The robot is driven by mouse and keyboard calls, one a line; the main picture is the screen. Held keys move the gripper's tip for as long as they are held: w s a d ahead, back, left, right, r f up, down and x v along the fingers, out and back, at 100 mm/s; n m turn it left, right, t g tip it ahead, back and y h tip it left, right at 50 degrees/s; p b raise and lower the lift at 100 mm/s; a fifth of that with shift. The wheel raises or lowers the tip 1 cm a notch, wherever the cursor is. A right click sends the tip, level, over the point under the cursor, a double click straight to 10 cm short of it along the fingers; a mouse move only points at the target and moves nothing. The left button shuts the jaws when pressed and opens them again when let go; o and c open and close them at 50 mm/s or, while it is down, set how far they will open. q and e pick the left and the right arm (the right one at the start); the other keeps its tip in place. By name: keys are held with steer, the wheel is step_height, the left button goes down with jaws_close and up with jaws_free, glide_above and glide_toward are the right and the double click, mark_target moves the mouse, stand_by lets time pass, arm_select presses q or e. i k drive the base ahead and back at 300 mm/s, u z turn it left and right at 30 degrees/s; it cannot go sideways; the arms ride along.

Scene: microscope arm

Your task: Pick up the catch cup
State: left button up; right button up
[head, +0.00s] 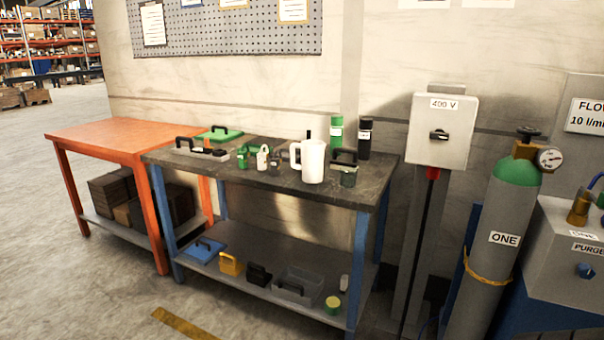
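No label marks a catch cup, and I cannot tell for certain which item it is. Several small vessels stand on the dark-topped workbench (230,178) in the head view. A dark cup-like item (348,177) with a black handle piece above it stands near the right end. A smaller dark vessel (274,167) stands left of the white jug (312,162), which is upright with its handle to the left. Neither of my grippers shows.
Green and black bottles (336,135) stand at the bench's back right. The lower shelf (262,287) holds a blue lid, yellow and black items and a grey bin. An orange table (130,137) is at left. A grey switch box (442,130) and gas cylinder (500,230) stand at right.

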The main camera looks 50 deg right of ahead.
mark_target(349, 174)
steer(key=z, duration=0.4)
steer(key=i, duration=1)
steer(key=z, duration=0.65)
